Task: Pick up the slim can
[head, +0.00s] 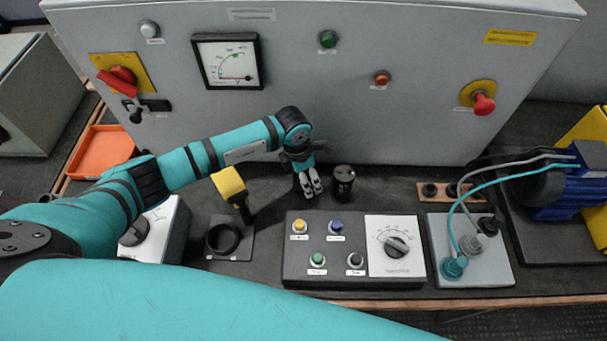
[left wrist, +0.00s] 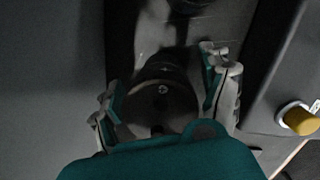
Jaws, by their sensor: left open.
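A small black cylinder, which I take to be the slim can (head: 343,183), stands upright on the dark bench top in front of the grey cabinet. My left gripper (head: 310,186) points down just left of the can, apart from it in the head view. In the left wrist view its two fingers (left wrist: 165,85) are spread open. Dark round shapes show between and above them. The picture is too dim to tell which is the can. My right gripper is in neither view.
A button box (head: 305,272) with a dial stands in front of the can. A black ring holder (head: 222,238) and a yellow-headed tool (head: 229,185) are to the left. A socket plate (head: 482,270) with cables is at right. The cabinet (head: 430,130) closes off the back.

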